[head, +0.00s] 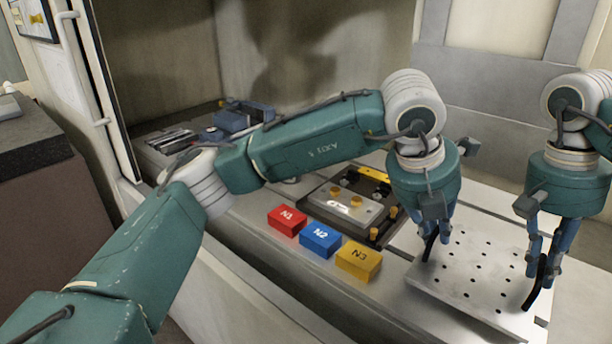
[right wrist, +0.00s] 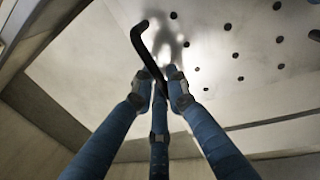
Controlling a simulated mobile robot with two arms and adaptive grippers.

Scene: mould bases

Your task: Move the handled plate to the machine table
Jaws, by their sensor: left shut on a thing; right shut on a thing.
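The handled plate (head: 470,275) is a pale metal plate with rows of dark holes and a black handle at each side. It lies flat at the front right of the machine table (head: 230,235), and I cannot tell whether it rests on the surface or hangs just above it. My left gripper (head: 432,240) is shut on its left handle. My right gripper (head: 543,270) is shut on its right handle (head: 535,292). In the right wrist view the blue fingers close on the black handle (right wrist: 141,42), with the holed plate (right wrist: 225,45) behind it.
Red N1 (head: 287,219), blue N2 (head: 320,239) and yellow N3 (head: 358,261) blocks stand in a row left of the plate. Behind them is a dark mould base (head: 318,202) with brass-coloured pins. A blue vise-like device (head: 240,117) stands at the back left.

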